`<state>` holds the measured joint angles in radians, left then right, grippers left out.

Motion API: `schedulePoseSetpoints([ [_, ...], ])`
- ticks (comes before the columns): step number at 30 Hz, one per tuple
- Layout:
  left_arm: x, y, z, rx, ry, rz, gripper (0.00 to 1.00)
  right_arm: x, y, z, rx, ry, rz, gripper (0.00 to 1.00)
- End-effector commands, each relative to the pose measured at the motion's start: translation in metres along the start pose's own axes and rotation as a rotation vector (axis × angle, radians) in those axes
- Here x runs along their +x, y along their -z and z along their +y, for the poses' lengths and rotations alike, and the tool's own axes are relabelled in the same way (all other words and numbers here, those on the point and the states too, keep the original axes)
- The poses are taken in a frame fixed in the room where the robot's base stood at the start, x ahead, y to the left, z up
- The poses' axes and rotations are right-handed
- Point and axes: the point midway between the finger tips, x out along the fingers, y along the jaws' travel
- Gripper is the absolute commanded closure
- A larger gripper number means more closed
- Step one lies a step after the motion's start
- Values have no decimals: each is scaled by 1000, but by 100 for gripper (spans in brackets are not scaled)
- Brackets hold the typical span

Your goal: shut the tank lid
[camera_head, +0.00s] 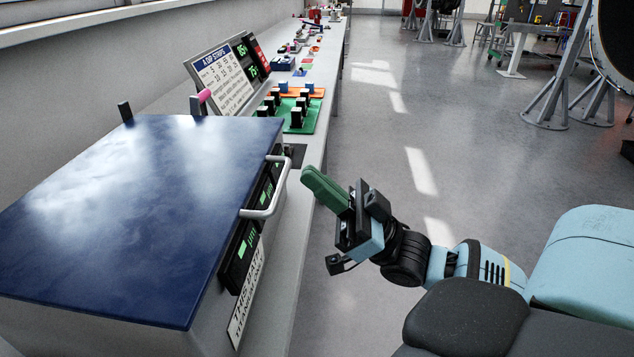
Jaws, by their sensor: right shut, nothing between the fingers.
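The tank lid (130,210) is a wide, glossy blue panel. It lies over the grey tank (215,338) at the left and looks flat and down; I cannot make out any gap beneath it. A pale bar handle (268,200) sticks out from its right edge. My right gripper (318,183) has green fingers pressed together with nothing between them. It hangs over the floor just right of the handle, apart from it, pointing up and left. My left gripper is not in view.
Displays with green digits and a label (246,295) are on the tank's front. Beyond the tank, the long bench (318,140) carries a sign board (223,80) and a green rack (303,122). The floor (440,130) right of the bench is clear; metal stands (560,95) are farther off.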

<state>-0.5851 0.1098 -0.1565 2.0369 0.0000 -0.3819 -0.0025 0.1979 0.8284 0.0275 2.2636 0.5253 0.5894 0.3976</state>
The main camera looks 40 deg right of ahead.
Motion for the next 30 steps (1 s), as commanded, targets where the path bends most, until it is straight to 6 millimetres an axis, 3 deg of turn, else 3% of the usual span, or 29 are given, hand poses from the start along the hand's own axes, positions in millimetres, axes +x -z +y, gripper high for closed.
schedulePoseSetpoints([
  [1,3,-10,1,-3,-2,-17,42,-14,-7,0,7,-8,-13,100],
  [4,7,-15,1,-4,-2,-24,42,-30,-6,0,8,-7,-12,100],
  [15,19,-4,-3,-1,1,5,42,-80,-2,0,4,-4,-6,100],
  [21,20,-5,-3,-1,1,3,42,-90,0,0,4,-3,-4,100],
  [30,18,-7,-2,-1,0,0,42,-90,0,0,3,-2,-2,100],
])
